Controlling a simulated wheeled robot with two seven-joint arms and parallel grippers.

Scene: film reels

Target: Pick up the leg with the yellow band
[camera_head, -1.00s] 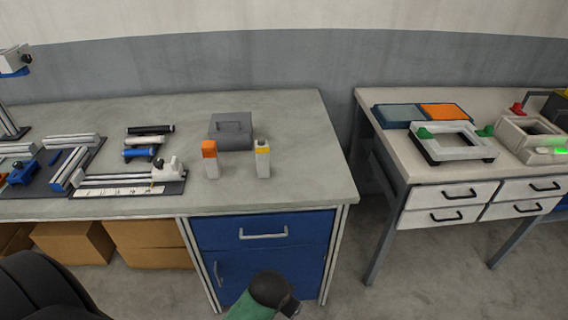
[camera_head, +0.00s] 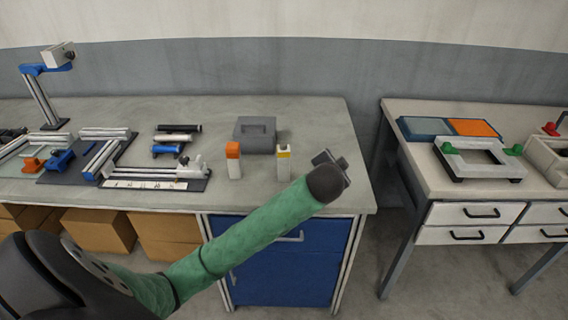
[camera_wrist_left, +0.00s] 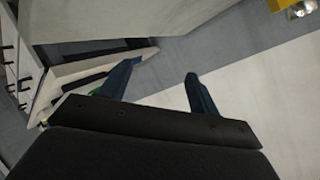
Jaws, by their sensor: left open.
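The leg with the yellow band (camera_head: 283,166) is a small pale upright block near the front right of the long bench, with yellow near its top. A similar leg with an orange top (camera_head: 233,170) stands to its left. My left arm reaches in from the lower left, and its gripper end (camera_head: 329,158) is raised just right of the yellow-banded leg in the picture, apart from it. In the left wrist view my left gripper (camera_wrist_left: 161,68) has its two fingers spread with nothing between them. My right gripper is not in view.
A grey block with a handle (camera_head: 255,136) stands behind the legs. Rods, rails and a blue clamp (camera_head: 60,160) lie on the bench's left. A second bench at right holds a white frame (camera_head: 455,165) with green knobs. A floor gap separates the benches.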

